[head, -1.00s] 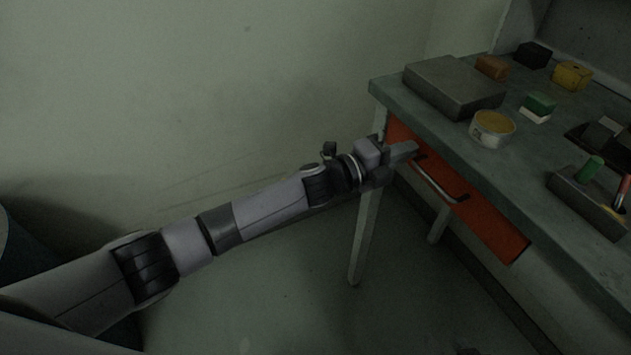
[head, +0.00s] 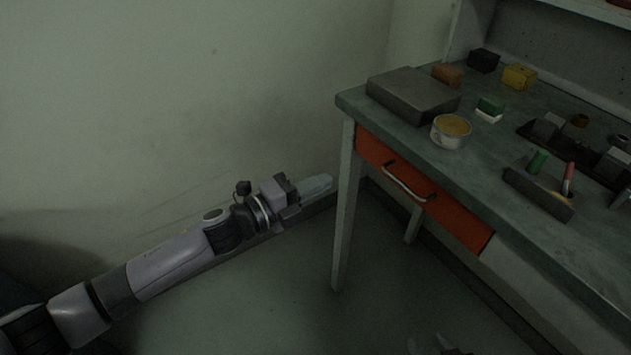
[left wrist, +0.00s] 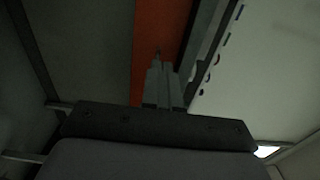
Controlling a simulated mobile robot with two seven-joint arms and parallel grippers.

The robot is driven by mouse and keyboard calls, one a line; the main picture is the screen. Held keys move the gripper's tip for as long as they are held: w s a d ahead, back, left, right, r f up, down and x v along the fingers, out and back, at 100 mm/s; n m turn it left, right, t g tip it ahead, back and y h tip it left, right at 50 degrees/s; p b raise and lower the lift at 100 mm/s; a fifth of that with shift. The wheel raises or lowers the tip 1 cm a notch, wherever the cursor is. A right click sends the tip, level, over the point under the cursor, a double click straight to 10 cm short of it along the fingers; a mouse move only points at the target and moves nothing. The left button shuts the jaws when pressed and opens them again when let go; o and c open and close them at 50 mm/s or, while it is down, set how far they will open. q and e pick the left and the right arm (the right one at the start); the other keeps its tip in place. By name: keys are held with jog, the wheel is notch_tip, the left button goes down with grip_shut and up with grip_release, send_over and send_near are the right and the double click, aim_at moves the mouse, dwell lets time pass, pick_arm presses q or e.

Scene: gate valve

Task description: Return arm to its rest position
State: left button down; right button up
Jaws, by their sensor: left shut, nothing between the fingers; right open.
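My left arm comes in from the left in the head view. My left gripper (head: 325,181) is shut and empty, in the air to the left of the table's front leg. It is apart from the orange drawer (head: 453,220) and its metal handle (head: 408,186). The left wrist view shows the closed fingers (left wrist: 161,75) against an orange surface. My right gripper (head: 432,345) shows only in part at the bottom edge of the head view, open, with its fingers apart; the rest of it is cut off.
The grey table (head: 480,150) fills the right side. On it are a flat grey box (head: 412,94), a round tin (head: 451,131), coloured blocks (head: 518,77) and a dark holder (head: 538,193) with a green and a red-tipped item. The wall side at left is clear.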

pick_arm(q)
jog(key=shift+s+a, duration=0.15)
jog(key=shift+a, duration=0.05)
jog(key=s+a+f+n+y+p, duration=0.4)
jog(key=s+a+f+n+y, duration=0.1)
jog(key=s+a+n, duration=0.4)
jog(key=s+a+f+n+y+p, duration=0.4)
jog(key=s+a+n+y, duration=0.3)
jog(key=s+n, duration=0.7)
jog(key=a+f+n, duration=0.1)
jog(key=a+n, duration=0.1)
jog(key=n, duration=0.1)
jog(key=shift+s+f, duration=0.25)
jog(key=shift+a, duration=0.1)
